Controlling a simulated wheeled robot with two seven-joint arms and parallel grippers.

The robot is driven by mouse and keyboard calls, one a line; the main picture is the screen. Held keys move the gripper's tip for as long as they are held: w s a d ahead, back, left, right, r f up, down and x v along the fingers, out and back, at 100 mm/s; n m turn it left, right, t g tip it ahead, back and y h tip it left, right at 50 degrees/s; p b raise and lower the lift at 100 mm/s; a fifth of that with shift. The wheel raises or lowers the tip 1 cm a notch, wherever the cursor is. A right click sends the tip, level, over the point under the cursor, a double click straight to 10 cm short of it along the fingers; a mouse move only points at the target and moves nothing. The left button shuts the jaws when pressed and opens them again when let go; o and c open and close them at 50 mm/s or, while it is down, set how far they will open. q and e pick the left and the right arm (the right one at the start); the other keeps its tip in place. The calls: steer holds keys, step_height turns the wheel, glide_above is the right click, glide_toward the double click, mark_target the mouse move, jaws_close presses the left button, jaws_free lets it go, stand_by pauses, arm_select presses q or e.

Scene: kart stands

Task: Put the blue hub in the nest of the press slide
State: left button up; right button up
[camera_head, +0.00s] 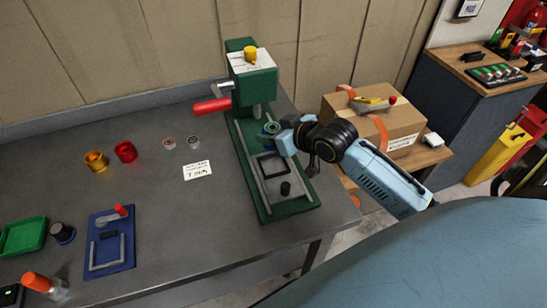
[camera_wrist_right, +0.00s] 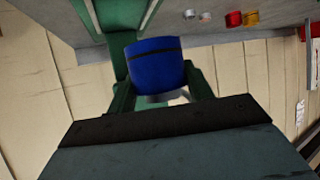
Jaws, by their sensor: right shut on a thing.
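The blue hub (camera_wrist_right: 155,62) shows large in the right wrist view, with a dark band near its upper rim. My right gripper (camera_head: 276,138) is shut on it, over the green press base (camera_head: 290,208). The hub is largely hidden by the gripper in the head view. The press slide (camera_head: 262,188) has a dark square frame and a black knob (camera_head: 285,188), and lies in front of the gripper between pale rails. I cannot tell whether the hub touches the slide or hangs above it. My left gripper is not in view.
The green press head (camera_head: 252,85) with a red lever (camera_head: 212,106) stands behind the gripper. Left on the grey table are a red part (camera_head: 125,151), an orange part (camera_head: 96,161), a white card (camera_head: 198,170) and a blue fixture (camera_head: 110,242). A cardboard box (camera_head: 395,120) stands right.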

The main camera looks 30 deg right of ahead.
step_height(320, 180, down, 9)
steer(key=shift+f+b, duration=0.15)
steer(key=shift+b, duration=0.4)
steer(key=shift+f, duration=0.1)
steer(key=o, duration=1.2)
steer(key=shift+f, duration=0.1)
steer(key=shift+r, duration=0.2)
steer(key=p+v, duration=0.1)
steer(key=v, duration=1.1)
steer(key=shift+f, duration=0.15)
